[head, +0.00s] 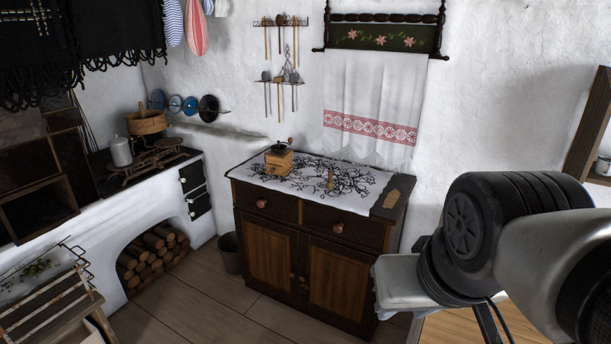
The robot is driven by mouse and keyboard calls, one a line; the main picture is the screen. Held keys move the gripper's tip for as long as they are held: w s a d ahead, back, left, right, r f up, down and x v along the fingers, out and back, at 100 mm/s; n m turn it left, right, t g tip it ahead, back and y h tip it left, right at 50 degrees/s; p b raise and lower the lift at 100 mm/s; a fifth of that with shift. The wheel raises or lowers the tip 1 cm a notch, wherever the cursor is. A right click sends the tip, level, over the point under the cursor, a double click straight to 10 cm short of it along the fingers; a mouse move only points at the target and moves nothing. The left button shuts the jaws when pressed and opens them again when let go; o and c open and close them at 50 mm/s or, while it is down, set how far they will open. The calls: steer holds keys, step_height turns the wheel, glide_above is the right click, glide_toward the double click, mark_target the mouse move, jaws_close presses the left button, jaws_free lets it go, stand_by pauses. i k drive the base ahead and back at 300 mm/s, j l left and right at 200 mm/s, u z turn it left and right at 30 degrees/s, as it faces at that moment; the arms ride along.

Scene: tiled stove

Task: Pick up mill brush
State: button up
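A wooden coffee mill (279,161) with a dark crank stands on the black-and-white cloth on top of the dark wooden cabinet. A small, thin brown item (330,180), which looks like the mill brush, lies or stands on the cloth to the right of the mill. It is too small to tell its bristles or exact pose. My arm fills the lower right of the head view, in front of and to the right of the cabinet. My gripper's fingers do not show.
The cabinet (270,240) has a bare right end with a flat brown piece (391,199) on it. A white towel (367,110) hangs on the wall behind. A bucket (231,253) stands left of the cabinet by the stove (205,222). Floor is clear in front.

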mark_target(330, 185)
steer(key=i+j+u, duration=0.2)
steer(key=i+u, duration=0.2)
steer(key=i, duration=0.2)
steer(key=i+j, duration=0.1)
steer(key=i, duration=0.35)
steer(key=i+j, duration=0.15)
steer(key=i, duration=0.35)
steer(key=i+j, duration=0.1)
steer(key=i, duration=0.35)
steer(key=i+z, duration=0.25)
steer(key=z, duration=0.15)
steer(key=i+j+z, duration=0.15)
steer(key=z, duration=0.25)
steer(key=i+j+z, duration=0.2)
steer(key=i+z, duration=0.15)
steer(key=i+j+z, duration=0.1)
steer(key=j, duration=0.2)
steer(key=i+j+z, duration=0.15)
steer(key=j, duration=0.15)
steer(key=k, duration=0.05)
